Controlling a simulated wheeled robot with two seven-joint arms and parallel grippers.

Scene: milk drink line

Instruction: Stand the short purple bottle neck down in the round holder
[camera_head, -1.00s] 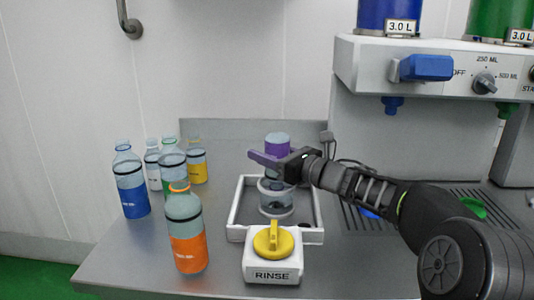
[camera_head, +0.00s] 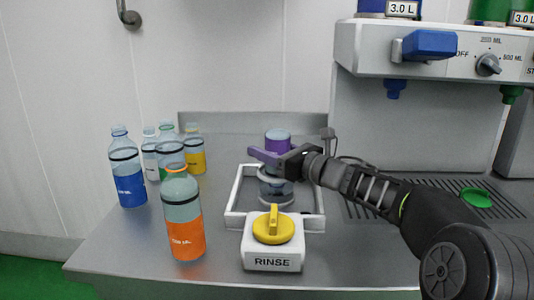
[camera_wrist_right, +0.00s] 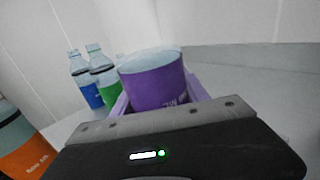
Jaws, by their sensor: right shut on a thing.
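The short purple bottle (camera_head: 278,145) is upside down, with its base up and its purple band near the top. My left gripper is out of view.
The white tray (camera_head: 232,205) surrounds the holder. A RINSE box with a yellow knob (camera_head: 272,228) stands in front of it. Orange (camera_head: 184,225), blue (camera_head: 128,175), yellow (camera_head: 195,150) and other bottles stand at the left. The dispenser (camera_head: 440,55) is at the right.

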